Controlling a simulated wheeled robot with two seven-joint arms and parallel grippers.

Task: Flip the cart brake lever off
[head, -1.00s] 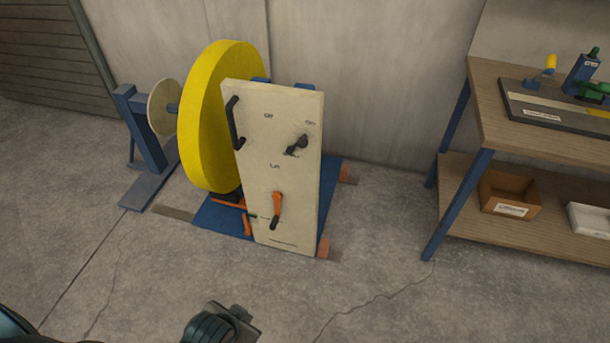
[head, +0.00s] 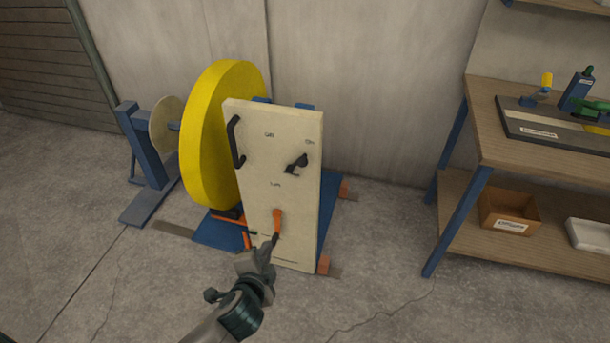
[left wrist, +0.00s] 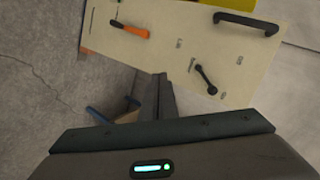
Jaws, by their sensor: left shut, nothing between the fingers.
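The cart's cream panel (head: 258,190) stands upright in front of a big yellow roll (head: 218,135). A black lever (head: 297,163) sits at its upper right below "Off" and "On" marks. An orange lever (head: 277,222) with a dark end hangs lower, under a small label. I cannot tell which is the brake lever. My left gripper (head: 268,246) is shut and empty, in front of the panel's lower part, close to the orange lever's end in the picture; contact cannot be told. The left wrist view shows the orange lever (left wrist: 130,28), the black lever (left wrist: 206,80) and the shut fingers (left wrist: 157,95). My right gripper is out of view.
A black handle (head: 236,142) is fixed at the panel's upper left. The cart has a blue base (head: 328,205) with orange blocks. A workbench (head: 470,155) with a cardboard box (head: 508,211) stands on the right. The floor (head: 375,270) between them is clear.

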